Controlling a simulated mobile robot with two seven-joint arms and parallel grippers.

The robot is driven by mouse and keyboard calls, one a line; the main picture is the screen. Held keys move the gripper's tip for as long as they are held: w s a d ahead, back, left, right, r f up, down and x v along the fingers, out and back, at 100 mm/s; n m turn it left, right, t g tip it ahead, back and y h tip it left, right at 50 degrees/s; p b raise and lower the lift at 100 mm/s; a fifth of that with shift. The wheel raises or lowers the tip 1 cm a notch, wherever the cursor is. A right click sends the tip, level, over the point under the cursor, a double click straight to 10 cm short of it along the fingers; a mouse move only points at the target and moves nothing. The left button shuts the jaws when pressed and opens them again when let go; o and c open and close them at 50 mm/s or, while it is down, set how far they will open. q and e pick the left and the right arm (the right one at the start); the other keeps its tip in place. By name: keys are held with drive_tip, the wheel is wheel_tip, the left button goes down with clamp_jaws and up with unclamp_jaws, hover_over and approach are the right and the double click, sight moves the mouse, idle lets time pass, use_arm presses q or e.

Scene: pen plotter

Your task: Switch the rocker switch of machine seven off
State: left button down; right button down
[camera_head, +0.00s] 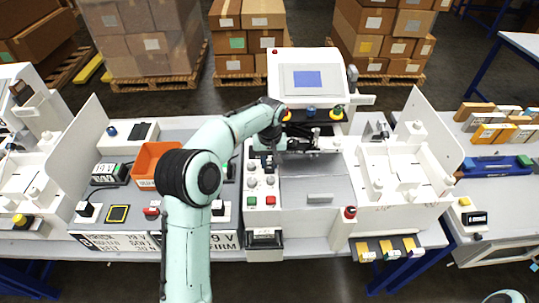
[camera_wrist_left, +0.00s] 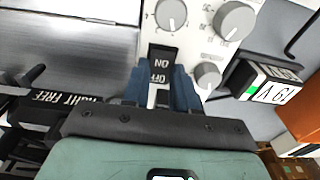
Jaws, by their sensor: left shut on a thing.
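The rocker switch (camera_wrist_left: 160,65) is black with white ON and OFF lettering, on a white panel (camera_wrist_left: 196,50) with grey knobs. My left gripper (camera_wrist_left: 157,92) has a blue finger on each side of the switch and is shut on it. The fingers cover part of the OFF end, and I cannot tell which end is pressed in. In the head view my left gripper (camera_head: 267,160) points down at the top of the machine's control panel (camera_head: 262,198), and the switch is hidden there. I see no machine number. My right gripper is not in view.
A white display unit (camera_head: 307,80) stands behind the gripper. A grey plate (camera_head: 318,187) lies right of the panel, beside a white fixture (camera_head: 400,175). An orange bin (camera_head: 150,162) stands to the left. A 19 V box (camera_wrist_left: 270,88) is near the panel.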

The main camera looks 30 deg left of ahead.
sight(269, 168)
use_arm(q)
drive_tip(key=c, duration=0.9)
unclamp_jaws()
drive_tip(key=r, duration=1.3)
drive_tip(key=shift+s+d+r, duration=0.2)
drive_tip(key=shift+s+d, duration=0.05)
drive_tip(key=shift+s, duration=0.15)
